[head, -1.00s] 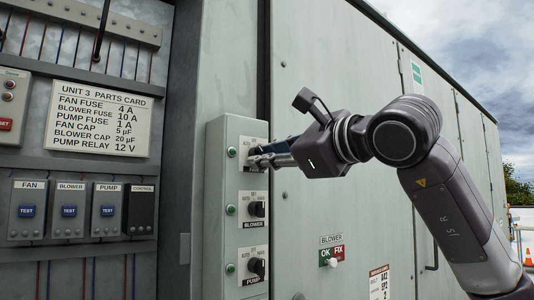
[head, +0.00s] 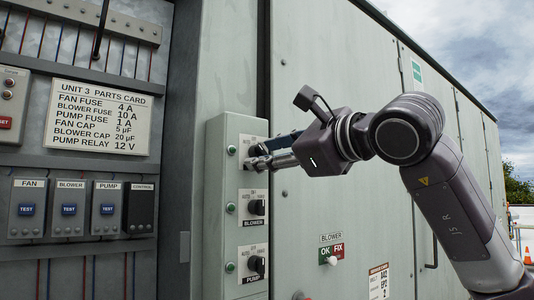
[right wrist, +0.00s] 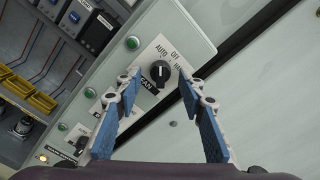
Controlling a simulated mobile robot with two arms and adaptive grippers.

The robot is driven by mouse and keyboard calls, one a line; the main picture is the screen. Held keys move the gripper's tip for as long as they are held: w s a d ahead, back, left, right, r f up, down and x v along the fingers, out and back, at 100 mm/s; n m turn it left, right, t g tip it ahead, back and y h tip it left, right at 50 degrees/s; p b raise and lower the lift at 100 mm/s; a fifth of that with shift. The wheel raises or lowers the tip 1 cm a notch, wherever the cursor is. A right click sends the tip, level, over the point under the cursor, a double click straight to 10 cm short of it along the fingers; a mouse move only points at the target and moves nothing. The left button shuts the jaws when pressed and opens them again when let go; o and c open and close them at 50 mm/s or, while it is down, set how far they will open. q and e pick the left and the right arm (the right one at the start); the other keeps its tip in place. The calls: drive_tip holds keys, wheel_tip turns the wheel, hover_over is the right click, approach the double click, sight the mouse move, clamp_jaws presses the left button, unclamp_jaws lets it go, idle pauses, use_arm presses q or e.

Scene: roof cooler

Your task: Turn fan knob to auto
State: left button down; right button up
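The fan knob (right wrist: 160,73) is a small black rotary knob on a white plate marked FAN, with AUTO, OFF and HAND around it. In the right wrist view it lies just beyond and between the fingertips of my right gripper (right wrist: 160,88), which is open with a gap on both sides. Its exact pointer direction is hard to read. In the head view my right gripper (head: 257,158) is at the top plate of the grey switch box (head: 218,170), and its fingers largely cover the knob. My left gripper is not in view.
Below are the blower knob (head: 256,208) and the pump knob (head: 256,265), with green lamps at left. A BLOWER OK/FIX switch (head: 331,260) is on the cabinet door at right. At left are a parts card (head: 100,118) and fuse modules with blue TEST buttons (head: 69,209).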

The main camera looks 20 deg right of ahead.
drive_tip(key=v, duration=1.2)
drive_tip(key=shift+r, duration=0.1)
